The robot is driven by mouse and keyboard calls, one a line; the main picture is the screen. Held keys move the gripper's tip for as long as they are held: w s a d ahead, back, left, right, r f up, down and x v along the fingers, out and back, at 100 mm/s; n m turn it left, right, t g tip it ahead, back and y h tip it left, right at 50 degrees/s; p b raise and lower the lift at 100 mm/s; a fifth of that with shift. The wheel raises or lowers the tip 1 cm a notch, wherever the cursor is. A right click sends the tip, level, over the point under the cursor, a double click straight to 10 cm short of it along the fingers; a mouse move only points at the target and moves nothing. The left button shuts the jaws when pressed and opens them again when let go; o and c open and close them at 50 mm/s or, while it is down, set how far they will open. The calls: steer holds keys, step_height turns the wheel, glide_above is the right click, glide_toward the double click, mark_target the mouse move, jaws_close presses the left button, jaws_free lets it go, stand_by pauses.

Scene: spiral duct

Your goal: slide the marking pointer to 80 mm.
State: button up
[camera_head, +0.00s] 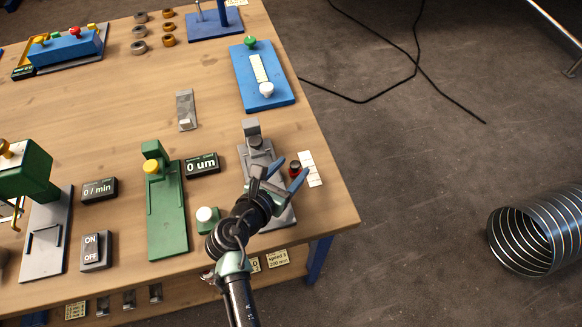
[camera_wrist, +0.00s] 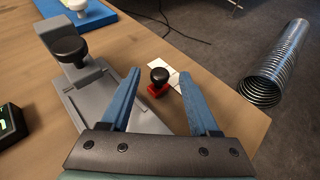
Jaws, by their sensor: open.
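A small red block with a black knob, which looks like the marking pointer (camera_head: 295,169), sits near the right edge of the workbench. It also shows in the wrist view (camera_wrist: 157,90). A white marked strip (camera_head: 313,172) lies right beside it; its marks are too small to read. My gripper (camera_head: 281,176) is open and empty, with blue fingers. In the wrist view the black knob appears between the two fingertips (camera_wrist: 160,74), with the block beyond them. I cannot tell how high the fingers are above it.
A grey metal fixture (camera_head: 253,145) with a black knob stands just left of the pointer. A blue plate (camera_head: 281,95) with a white knob lies farther back. A green fixture (camera_head: 166,215) and a "0 um" display (camera_head: 202,166) are at left. The workbench edge is close on the right.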

steer(key=shift+w+d+f, duration=0.15)
steer(key=shift+w, duration=0.15)
jaws_close()
stand_by(1.3)
